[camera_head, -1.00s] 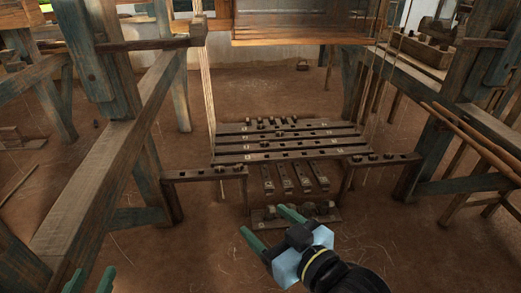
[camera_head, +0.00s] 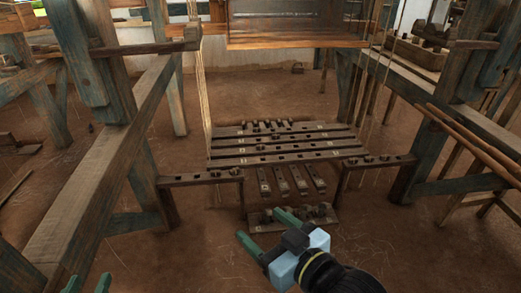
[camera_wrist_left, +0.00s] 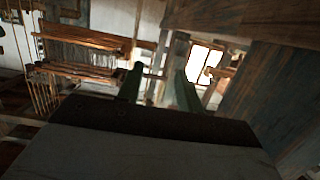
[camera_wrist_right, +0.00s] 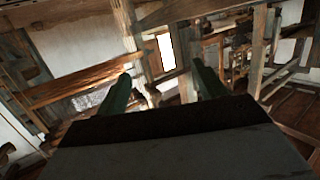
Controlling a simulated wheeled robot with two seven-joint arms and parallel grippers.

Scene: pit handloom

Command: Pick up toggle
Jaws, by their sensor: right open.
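I cannot tell which piece is the task's toggle. Several small dark knobs or pegs stand on the low wooden block (camera_head: 293,217) and on the slatted treadle bars (camera_head: 290,148) behind it. My right gripper (camera_head: 262,224) is open, with its green fingers apart, in front of the low block and partly overlapping it in the head view. Nothing shows between its fingers in the right wrist view (camera_wrist_right: 160,90). My left gripper (camera_head: 88,284) is at the bottom left edge with only its fingertips showing. Its fingers are apart and empty in the left wrist view (camera_wrist_left: 158,85).
A thick slanted loom beam (camera_head: 105,170) stands on the left, with posts behind it. Short wooden stands flank the bars at left (camera_head: 200,179) and right (camera_head: 380,162). Long poles (camera_head: 470,145) lean at right. The earth floor (camera_head: 190,250) is bare between my grippers.

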